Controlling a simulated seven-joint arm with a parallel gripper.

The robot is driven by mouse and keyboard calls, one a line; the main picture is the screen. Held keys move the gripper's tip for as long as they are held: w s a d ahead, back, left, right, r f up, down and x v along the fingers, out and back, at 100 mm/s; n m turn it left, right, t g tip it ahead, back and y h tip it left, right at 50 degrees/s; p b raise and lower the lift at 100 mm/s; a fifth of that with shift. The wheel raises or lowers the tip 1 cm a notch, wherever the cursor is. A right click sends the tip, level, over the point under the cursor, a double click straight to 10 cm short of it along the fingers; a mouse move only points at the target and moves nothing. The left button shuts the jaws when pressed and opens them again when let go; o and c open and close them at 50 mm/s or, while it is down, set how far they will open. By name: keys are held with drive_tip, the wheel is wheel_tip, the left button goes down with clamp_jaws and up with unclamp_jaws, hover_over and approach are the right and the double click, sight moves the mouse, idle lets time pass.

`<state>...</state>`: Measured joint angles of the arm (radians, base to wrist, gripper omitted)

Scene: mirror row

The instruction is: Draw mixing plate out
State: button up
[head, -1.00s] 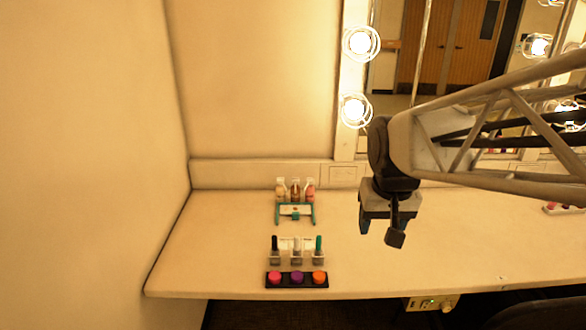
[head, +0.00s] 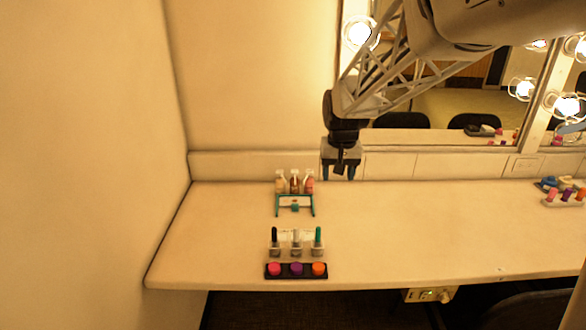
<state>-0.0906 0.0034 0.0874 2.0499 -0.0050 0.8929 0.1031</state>
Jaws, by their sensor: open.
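My gripper (head: 340,172) is open and empty, pointing down at the back of the counter, to the right of a teal frame (head: 295,206). Several small bottles (head: 295,183) with pale caps stand in a row at the back of that frame. In front, a row of nail-polish-like bottles with black, white and green caps (head: 296,243) stands in clear holders. A small pale flat piece (head: 285,236) shows partly behind them. It may be the mixing plate, but it is too small and hidden to tell. My gripper is apart from all of these.
A dark tray (head: 296,271) with pink, purple and orange round pots lies at the counter's front edge. A lipstick holder (head: 563,199) and blue items (head: 549,184) stand far right. The lit mirror is behind. The counter (head: 430,225) between is clear.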

drive_tip(key=w+a+f, duration=0.2)
drive_tip(key=w+f, duration=0.2)
drive_tip(key=w, duration=0.3)
drive_tip(key=w+a+f, duration=0.3)
drive_tip(key=w+f, duration=0.2)
drive_tip(key=w, duration=0.2)
drive_tip(key=g, duration=0.1)
hover_over(295, 205)
wheel_tip(295, 205, down, 13)
drive_tip(key=shift+w+f, duration=0.1)
drive_tip(key=shift+f, duration=0.5)
drive_tip(key=shift+f, duration=3.85)
clamp_jaws()
